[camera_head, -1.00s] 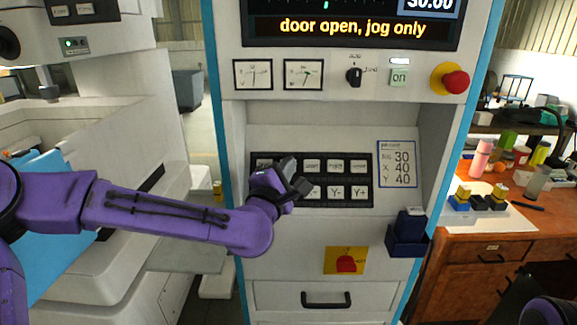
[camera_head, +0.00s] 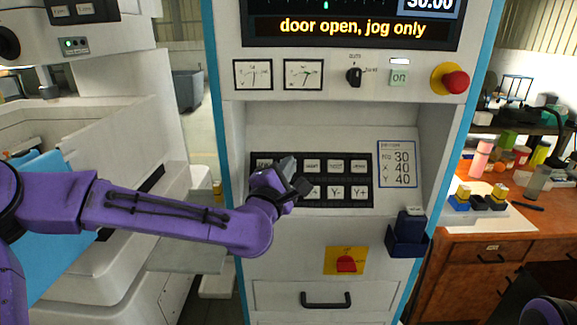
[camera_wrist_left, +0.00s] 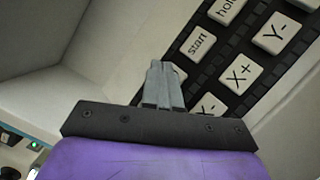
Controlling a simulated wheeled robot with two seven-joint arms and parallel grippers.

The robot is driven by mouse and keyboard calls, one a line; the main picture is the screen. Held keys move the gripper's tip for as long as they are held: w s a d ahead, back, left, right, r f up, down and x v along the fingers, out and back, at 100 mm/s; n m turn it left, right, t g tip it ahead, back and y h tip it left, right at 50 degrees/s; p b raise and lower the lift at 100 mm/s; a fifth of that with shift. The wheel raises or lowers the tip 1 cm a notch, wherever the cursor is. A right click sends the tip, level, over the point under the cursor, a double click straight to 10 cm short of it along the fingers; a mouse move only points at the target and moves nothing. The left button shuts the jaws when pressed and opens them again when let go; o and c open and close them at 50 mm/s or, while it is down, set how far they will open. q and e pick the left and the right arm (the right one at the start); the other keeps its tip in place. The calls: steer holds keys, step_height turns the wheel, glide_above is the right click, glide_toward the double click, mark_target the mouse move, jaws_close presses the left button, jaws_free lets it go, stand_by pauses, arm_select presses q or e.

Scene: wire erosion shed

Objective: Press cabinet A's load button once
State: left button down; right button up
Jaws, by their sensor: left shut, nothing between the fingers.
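The control cabinet (camera_head: 300,118) stands in the middle of the head view, with a black key panel (camera_head: 312,204) in its recess. No load label is legible, and no letter A shows on the cabinet. My left gripper (camera_head: 297,181) is at the left part of the panel, covering some keys. Its shut, empty fingertips (camera_wrist_left: 160,68) hide the spot just left of start. Whether they touch a key cannot be told.
Above the keys are a display (camera_head: 345,28) reading "door open, jog only", a rotary switch (camera_head: 354,76), an "on" key (camera_head: 399,77) and a red mushroom button (camera_head: 455,81). A dark blue holder (camera_head: 406,240) projects at lower right. A wooden bench (camera_head: 500,248) stands right.

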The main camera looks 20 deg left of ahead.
arm_select(q)
steer(key=shift+w+a+f+b, duration=0.1)
steer(key=shift+w+f+b, duration=0.15)
steer(key=shift+w+b, duration=0.1)
steer(key=shift+w+f, duration=0.25)
steer(key=shift+w, duration=0.05)
stand_by(0.8)
steer(key=shift+r, duration=0.1)
steer(key=shift+s+r, duration=0.45)
steer(key=shift+s, duration=0.2)
steer(key=s+r+p, duration=0.1)
steer(key=s, duration=0.1)
steer(key=s+d+r, duration=0.1)
steer(key=s+r, duration=0.1)
steer(key=shift+d+p, duration=0.15)
steer(key=shift+p, duration=0.25)
